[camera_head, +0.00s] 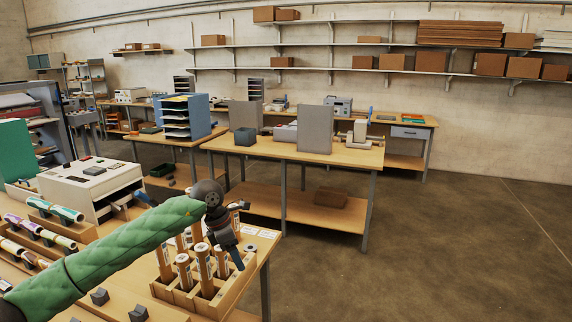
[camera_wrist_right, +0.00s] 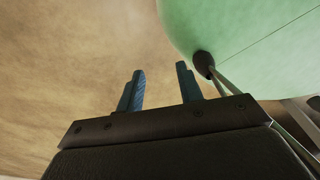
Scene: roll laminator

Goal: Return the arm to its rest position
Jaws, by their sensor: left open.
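My left arm in its green quilted sleeve comes in from the left in the head view. It ends over the near wooden table in a dark wrist and my left gripper (camera_head: 243,234), which is open, with blue fingers. I see nothing between its fingers. It is above the back part of a wooden rack (camera_head: 226,297) that holds several upright brown tubes (camera_head: 204,265). I cannot tell whether it touches them. My right gripper (camera_wrist_right: 162,84) shows only in the right wrist view; its two blue fingers stand apart with nothing between them, over a blurred brown surface.
A white machine (camera_head: 90,185) and several patterned rolls (camera_head: 50,207) are on the near table, left of the gripper. The floor (camera_head: 470,250) at right is clear.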

